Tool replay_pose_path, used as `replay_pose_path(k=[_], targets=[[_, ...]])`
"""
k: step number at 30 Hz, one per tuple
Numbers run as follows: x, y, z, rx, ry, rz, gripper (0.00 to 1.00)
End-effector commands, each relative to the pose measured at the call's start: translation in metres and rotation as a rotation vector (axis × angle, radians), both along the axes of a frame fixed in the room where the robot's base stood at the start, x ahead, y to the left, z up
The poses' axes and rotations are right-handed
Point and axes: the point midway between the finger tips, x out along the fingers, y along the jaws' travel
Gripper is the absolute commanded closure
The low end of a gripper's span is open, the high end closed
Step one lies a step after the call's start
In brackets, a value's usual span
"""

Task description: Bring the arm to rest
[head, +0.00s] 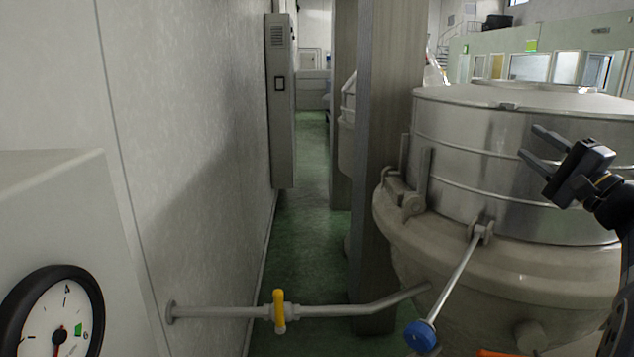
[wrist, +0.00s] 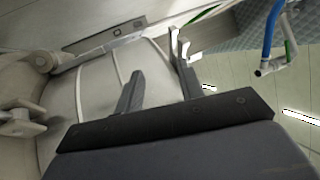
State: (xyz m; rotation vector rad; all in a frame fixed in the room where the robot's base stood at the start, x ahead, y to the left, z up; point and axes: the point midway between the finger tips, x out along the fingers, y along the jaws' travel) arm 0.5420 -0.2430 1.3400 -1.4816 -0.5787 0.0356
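My gripper (head: 534,147) is at the right of the head view, raised in front of the large steel vessel (head: 470,140). Its two fingers are spread apart with nothing between them. In the wrist view the open fingers (wrist: 155,75) show with the vessel's pale curved wall (wrist: 95,85) behind them. My dark forearm enters from the right edge of the head view. I cannot tell how far the fingers are from the vessel.
A pipe with a yellow valve handle (head: 279,310) runs from the left wall towards the vessel. A lever with a blue knob (head: 420,336) slopes down from the vessel. A pressure gauge (head: 56,312) is at lower left. A grey pillar (head: 385,130) stands beside a clear green floor (head: 305,200).

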Motion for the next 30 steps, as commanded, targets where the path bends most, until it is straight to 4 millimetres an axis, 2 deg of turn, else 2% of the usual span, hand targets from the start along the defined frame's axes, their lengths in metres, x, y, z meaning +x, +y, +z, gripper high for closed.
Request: replay_pose_path(k=[2,9,13,24,30], targets=[[0.0,-0.002,0.001,0.0,-0.001,-0.002,0.64],[-0.002,-0.031,0.013,0.003,-0.026,-0.038,0.64],[-0.003,-0.038,0.014,0.002,-0.033,-0.048,0.64],[-0.004,-0.038,0.014,0.0,-0.032,-0.048,0.64],[-0.007,-0.021,0.01,-0.027,-0.008,-0.036,0.64]])
